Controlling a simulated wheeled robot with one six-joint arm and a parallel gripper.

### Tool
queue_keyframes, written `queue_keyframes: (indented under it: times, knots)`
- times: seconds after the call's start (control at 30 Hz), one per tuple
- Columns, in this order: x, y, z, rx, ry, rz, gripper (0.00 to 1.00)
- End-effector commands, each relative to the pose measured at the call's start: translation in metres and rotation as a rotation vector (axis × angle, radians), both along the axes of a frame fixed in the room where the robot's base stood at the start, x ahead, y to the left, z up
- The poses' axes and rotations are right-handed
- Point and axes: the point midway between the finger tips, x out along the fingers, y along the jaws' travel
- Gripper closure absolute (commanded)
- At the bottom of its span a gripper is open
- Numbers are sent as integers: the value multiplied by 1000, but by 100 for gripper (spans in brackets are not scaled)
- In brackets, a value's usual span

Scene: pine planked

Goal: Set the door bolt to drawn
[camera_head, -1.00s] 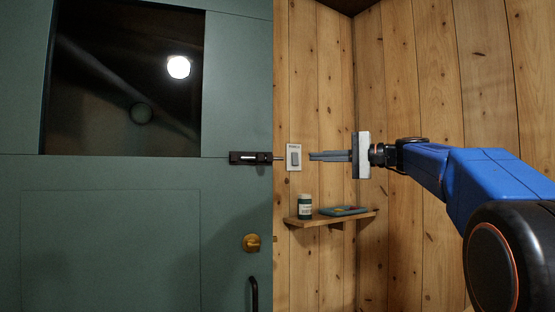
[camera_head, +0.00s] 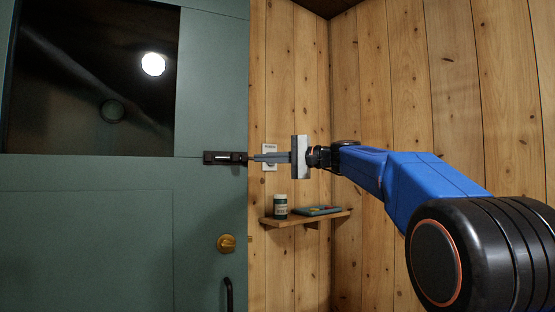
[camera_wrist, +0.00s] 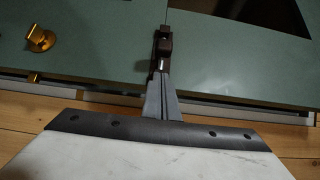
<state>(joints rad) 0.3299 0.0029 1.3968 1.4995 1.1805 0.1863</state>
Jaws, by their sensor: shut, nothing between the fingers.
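The door bolt (camera_head: 222,158) is a dark housing with a pale rod, mounted on the green door (camera_head: 100,220) near its right edge. In the wrist view the dark bolt (camera_wrist: 164,42) lies straight beyond my fingertips, with a short bright metal piece at its near end. My gripper (camera_head: 252,159) is shut and empty, its grey fingers pointing left at the bolt's right end. The fingers also show in the wrist view (camera_wrist: 162,80). The tips are at or very near the bolt's end; I cannot tell whether they touch.
A light switch plate (camera_head: 270,158) is on the pine wall behind my fingers. Below, a wooden shelf (camera_head: 300,220) holds a jar (camera_head: 280,206) and a tray (camera_head: 318,210). A brass knob (camera_head: 227,243) and a dark pull handle (camera_head: 229,295) are lower on the door.

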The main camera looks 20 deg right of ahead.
Motion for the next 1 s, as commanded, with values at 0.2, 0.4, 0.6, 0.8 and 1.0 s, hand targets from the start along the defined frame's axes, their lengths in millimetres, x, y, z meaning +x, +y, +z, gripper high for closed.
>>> queue_keyframes:
  times: [0.2,0.4,0.6,0.8,1.0]
  knots:
    - [-3,29,1,0,-1,2,100]
    - [-3,39,1,-1,-1,1,100]
    - [-3,40,0,-1,-1,0,100]
    - [-3,40,1,-1,-1,0,100]
    - [-4,55,0,-1,-1,3,100]
